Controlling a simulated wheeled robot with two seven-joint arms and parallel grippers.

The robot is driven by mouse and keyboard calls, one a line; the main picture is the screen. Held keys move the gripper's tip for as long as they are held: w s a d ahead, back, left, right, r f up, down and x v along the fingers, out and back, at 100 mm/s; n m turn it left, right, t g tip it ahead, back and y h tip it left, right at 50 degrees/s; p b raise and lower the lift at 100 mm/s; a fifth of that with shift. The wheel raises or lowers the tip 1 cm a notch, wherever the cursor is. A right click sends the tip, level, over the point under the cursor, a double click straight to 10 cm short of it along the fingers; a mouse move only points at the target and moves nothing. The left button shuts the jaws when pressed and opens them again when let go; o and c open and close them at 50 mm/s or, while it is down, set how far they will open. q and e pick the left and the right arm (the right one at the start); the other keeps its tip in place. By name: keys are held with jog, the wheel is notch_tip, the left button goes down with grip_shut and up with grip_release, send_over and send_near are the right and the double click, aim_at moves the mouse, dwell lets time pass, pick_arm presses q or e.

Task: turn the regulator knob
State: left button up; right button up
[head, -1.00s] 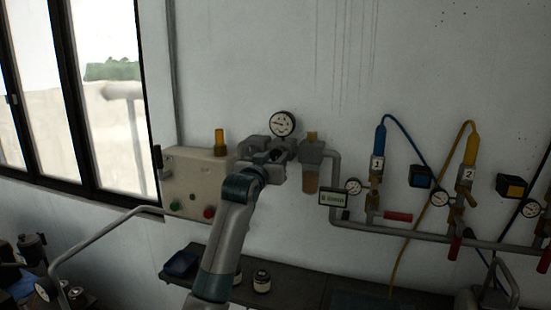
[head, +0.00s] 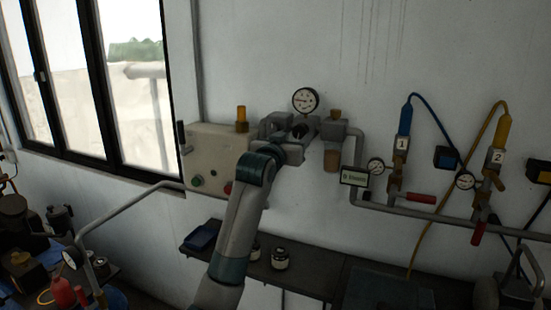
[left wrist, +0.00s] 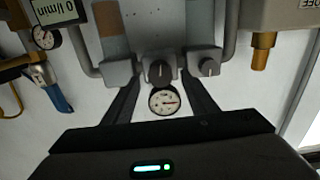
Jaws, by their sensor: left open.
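The regulator is on the wall below a round white gauge (head: 305,100). Its dark round knob (left wrist: 159,71) shows in the left wrist view, right beside the gauge (left wrist: 164,101), with a second, grey knob (left wrist: 209,67) to the right. My left gripper (head: 294,130) is open at the regulator and hides part of it in the head view. In the left wrist view its two fingers (left wrist: 160,78) reach in on either side of the dark knob, with gaps visible. I cannot tell whether the tips touch the housing. My right gripper is not in view.
A beige control box (head: 212,155) with buttons is left of the regulator. A filter bowl (head: 332,158) and a flow display (head: 354,177) are to its right. Pipes, valves and hoses run farther right. A dark shelf (head: 310,277) with jars is below.

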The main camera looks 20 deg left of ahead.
pick_arm(q)
jog(key=s+b, duration=0.4)
jog(key=s, duration=1)
jog(key=shift+a+b, duration=0.3)
jog(key=shift+b, duration=0.05)
jog(key=shift+f, duration=0.15)
